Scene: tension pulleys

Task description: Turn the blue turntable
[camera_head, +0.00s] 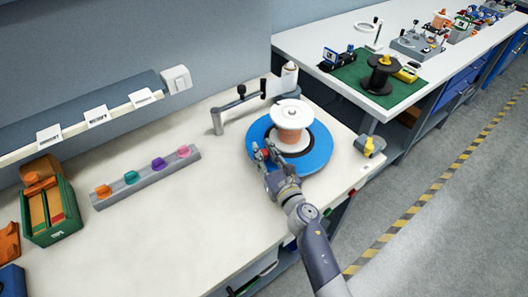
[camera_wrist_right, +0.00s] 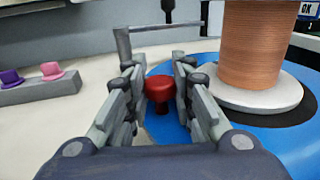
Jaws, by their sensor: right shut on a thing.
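The blue turntable (camera_head: 318,155) lies flat on the workbench, a round blue disc with a dark ring inside. A white-flanged spool (camera_head: 292,113) of copper-coloured wire stands upright on it. A red knob (camera_wrist_right: 160,90) rises from the disc near its rim, at the left of the spool in the right wrist view. My right gripper (camera_head: 264,153) reaches in from the front right. It is shut on the red knob, with a finger on each side of it in the wrist view. The fingers partly hide the knob in the head view. My left gripper is not in view.
A grey post with a horizontal arm (camera_head: 240,98) stands behind the turntable. A yellow-knobbed block (camera_head: 369,146) sits at its right, near the bench edge. A grey rail (camera_head: 130,189) with coloured pegs and a green bin (camera_head: 62,226) lie left. The bench between is clear.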

